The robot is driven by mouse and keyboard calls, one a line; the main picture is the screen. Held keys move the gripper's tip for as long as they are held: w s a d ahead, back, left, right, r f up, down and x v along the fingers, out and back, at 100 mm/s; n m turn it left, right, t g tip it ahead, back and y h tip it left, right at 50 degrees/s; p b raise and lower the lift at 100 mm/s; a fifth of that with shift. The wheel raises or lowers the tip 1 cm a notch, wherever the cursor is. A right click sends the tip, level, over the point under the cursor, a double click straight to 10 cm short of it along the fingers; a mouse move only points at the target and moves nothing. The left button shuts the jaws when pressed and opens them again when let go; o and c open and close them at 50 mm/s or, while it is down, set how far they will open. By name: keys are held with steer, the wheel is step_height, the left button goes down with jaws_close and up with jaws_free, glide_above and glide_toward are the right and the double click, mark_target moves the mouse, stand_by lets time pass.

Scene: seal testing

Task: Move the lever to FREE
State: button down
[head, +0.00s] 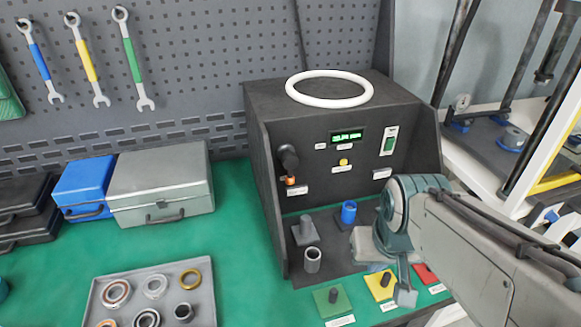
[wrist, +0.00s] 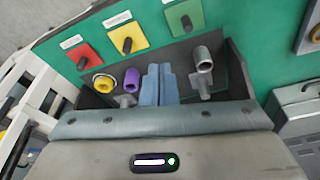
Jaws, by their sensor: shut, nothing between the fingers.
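A black knob-like lever (head: 288,158) with an orange end (head: 291,181) sits at the left of the dark test box's front panel (head: 330,165). I take this as the lever; a small white label (head: 297,191) below it is too small to read. My gripper (wrist: 160,70) is shut and empty in the wrist view. Its blue-grey fingers are together over the box's lower shelf, between a purple cylinder (wrist: 131,80) and a grey tube (wrist: 203,58). In the head view my arm comes in from the right, and the fingertips are not clear there. The gripper is apart from the lever.
A white ring (head: 329,88) lies on the box. Pegged green (head: 324,308), yellow (head: 376,291) and red (head: 427,276) plates lie in front. A parts tray (head: 101,292) stands left.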

steer(key=w+d+f+n+t+b, duration=0.1)
steer(key=w+f+n+t+b, duration=0.1)
steer(key=w+n+t, duration=0.45)
steer(key=w+d+f+n+t+b, duration=0.1)
steer(key=w+d+f+n+b, duration=0.15)
steer(key=w, duration=0.75)
steer(key=n+t+y+b, duration=0.3)
steer(key=n+y+b, duration=0.2)
steer(key=n+y, duration=1.05)
glide_toward(289, 167)
steer(key=shift+n+h, duration=0.55)
steer(key=shift+h, duration=0.3)
steer(key=shift+s+a+f, duration=0.15)
steer(key=shift+s+f, duration=0.45)
steer(key=shift+f, duration=0.3)
steer(key=shift+s+a+f, duration=0.1)
steer(key=shift+s+f, duration=0.5)
steer(key=shift+f, duration=0.25)
steer(key=f+p+x, duration=0.1)
steer(key=p+x, duration=0.1)
steer(key=x, duration=0.8)
steer(key=shift+r, duration=0.45)
